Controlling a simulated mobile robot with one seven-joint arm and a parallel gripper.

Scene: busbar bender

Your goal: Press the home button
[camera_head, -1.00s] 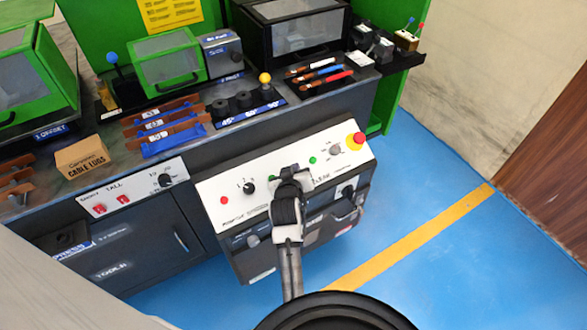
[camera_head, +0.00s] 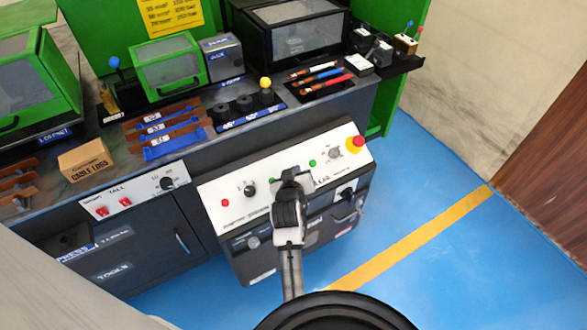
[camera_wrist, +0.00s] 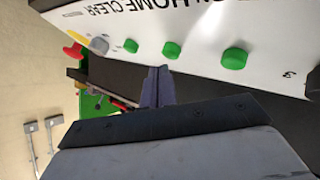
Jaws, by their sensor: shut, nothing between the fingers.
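The white control panel (camera_head: 240,190) on the front of the bench carries the buttons. In the wrist view it is upside down, with the words HOME and CLEAR readable. The middle green button (camera_wrist: 171,49) lies by the word HOME, between a left green button (camera_wrist: 131,46) by CLEAR and a larger right one (camera_wrist: 234,58). My gripper (camera_wrist: 158,72) is shut and empty. Its tips appear just below and slightly left of the middle button; contact cannot be told. In the head view my gripper (camera_head: 294,174) is over the panel's middle and hides some buttons.
A red emergency knob (camera_head: 355,142) is at the panel's right end, with a grey dial (camera_head: 334,153) beside it. A black dial (camera_head: 248,191) and a red button (camera_head: 225,202) are on the left. The blue floor in front is clear.

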